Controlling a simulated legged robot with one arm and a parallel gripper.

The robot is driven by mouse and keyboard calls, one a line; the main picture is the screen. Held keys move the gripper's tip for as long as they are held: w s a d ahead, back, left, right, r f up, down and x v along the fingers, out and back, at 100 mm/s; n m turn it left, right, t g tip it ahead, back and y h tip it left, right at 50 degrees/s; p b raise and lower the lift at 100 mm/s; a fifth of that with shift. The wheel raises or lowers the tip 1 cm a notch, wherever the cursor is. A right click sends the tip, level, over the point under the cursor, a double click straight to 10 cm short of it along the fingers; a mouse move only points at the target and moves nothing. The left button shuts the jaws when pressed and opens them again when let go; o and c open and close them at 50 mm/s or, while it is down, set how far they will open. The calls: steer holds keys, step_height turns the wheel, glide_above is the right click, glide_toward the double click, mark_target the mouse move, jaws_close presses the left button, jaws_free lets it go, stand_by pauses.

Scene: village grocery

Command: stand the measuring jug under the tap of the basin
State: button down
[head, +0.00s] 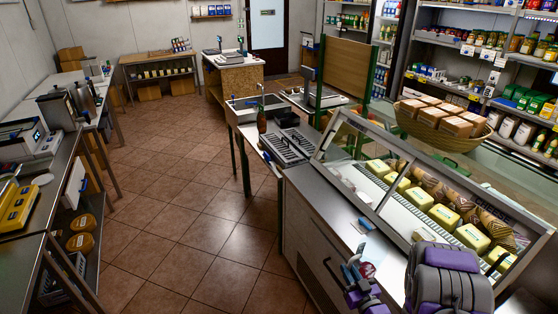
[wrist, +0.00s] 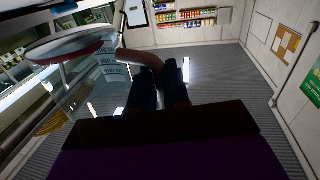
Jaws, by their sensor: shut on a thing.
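The measuring jug (wrist: 108,72) is clear, with printed scale marks and a red rim, and fills the left of the wrist view. My gripper (wrist: 158,82) is shut on it, with dark fingers at its right side. In the head view my gripper (head: 354,270) is at the lower right, over the steel counter; the jug is hard to make out there. The jug is well apart from the basin.
The glass display case (head: 400,185) flanks the steel counter (head: 318,205). Steel tables (head: 62,165) line the left. The tiled floor (head: 185,185) between is clear.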

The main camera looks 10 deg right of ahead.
steer(key=w+a+r+h, duration=0.1)
steer(key=w+a+r, duration=0.3)
steer(key=w+r, duration=1)
steer(key=w+a+r+m+h, duration=0.1)
steer(key=w+a+r, duration=0.3)
steer(key=r, duration=0.5)
steer(key=w+a+r+m+h, duration=0.1)
steer(key=a+r, duration=0.6)
steer(key=r, duration=0.1)
steer(key=s+f, duration=0.4)
steer(key=f, duration=0.3)
steer(key=s+f, duration=0.3)
steer(key=f, duration=0.5)
steer(key=shift+s+d, duration=0.15)
steer(key=shift+s, duration=0.25)
steer(key=shift+f, duration=0.15)
